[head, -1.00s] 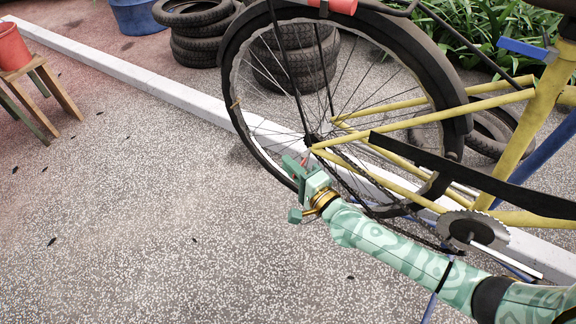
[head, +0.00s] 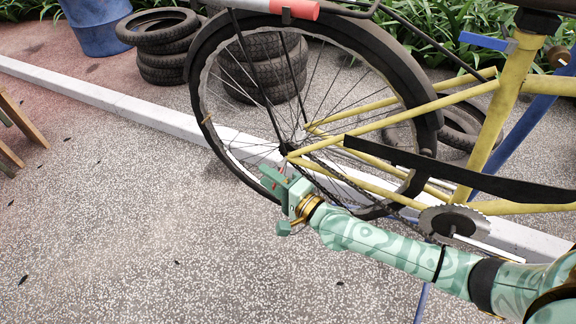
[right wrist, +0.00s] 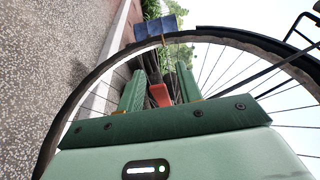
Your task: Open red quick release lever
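The yellow bicycle (head: 395,122) stands with its spoked rear wheel (head: 203,100) in the middle of the head view. The red quick release lever (right wrist: 159,95) shows in the right wrist view between my two green fingers, with a gap on each side. In the head view only a small red patch of the lever (head: 282,169) shows, just below the wheel hub and partly hidden by my gripper. My right gripper (head: 273,179) is open at the hub; its fingers also show in the right wrist view (right wrist: 160,78). My left gripper is out of view.
Stacked tyres (head: 168,48) and a blue barrel (head: 97,25) stand behind the wheel. A white kerb (head: 110,98) runs behind the bicycle. A chainring (head: 450,222) is near my right forearm.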

